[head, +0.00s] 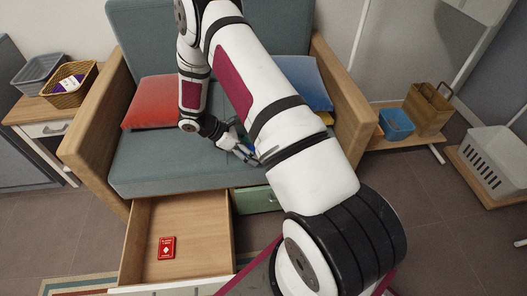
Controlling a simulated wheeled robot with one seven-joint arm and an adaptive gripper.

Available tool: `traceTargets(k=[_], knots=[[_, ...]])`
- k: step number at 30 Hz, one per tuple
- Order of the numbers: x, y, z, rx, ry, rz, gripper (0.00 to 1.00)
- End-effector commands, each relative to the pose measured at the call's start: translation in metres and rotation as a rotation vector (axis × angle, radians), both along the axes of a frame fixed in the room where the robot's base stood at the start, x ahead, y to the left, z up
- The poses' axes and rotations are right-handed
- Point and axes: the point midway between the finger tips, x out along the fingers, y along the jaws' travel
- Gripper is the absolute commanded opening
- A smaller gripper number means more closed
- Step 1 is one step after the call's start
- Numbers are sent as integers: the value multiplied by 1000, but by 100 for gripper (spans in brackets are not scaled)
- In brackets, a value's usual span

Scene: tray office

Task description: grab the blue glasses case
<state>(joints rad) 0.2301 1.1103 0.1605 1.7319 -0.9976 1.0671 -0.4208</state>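My gripper (246,152) is low over the seat of the grey-green armchair (150,165), near the seat's front right part. Its fingers are small in the head view and partly behind my arm. A small bluish patch shows at the fingertips, but I cannot tell whether it is the blue glasses case or part of the gripper. No glasses case shows clearly anywhere else. I cannot tell whether the fingers are open or shut.
A red cushion (152,102) and a blue cushion (308,82) lie on the chair. An open wooden drawer (195,215) below holds a red card box (167,247). Baskets (70,97) stand left; a blue bin (397,123), paper bag (428,108) and white crate (492,160) stand right.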

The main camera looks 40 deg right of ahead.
Motion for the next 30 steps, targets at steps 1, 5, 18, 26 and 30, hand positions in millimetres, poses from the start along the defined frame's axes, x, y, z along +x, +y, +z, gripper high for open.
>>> traceTargets(k=[1,5,18,26,30], knots=[[0,0,1,0,0,0,74],[0,0,1,0,0,0,49],[0,0,1,-1,1,-1,21],[1,0,21,-2,-1,0,21],[0,2,42,-1,0,1,21]])
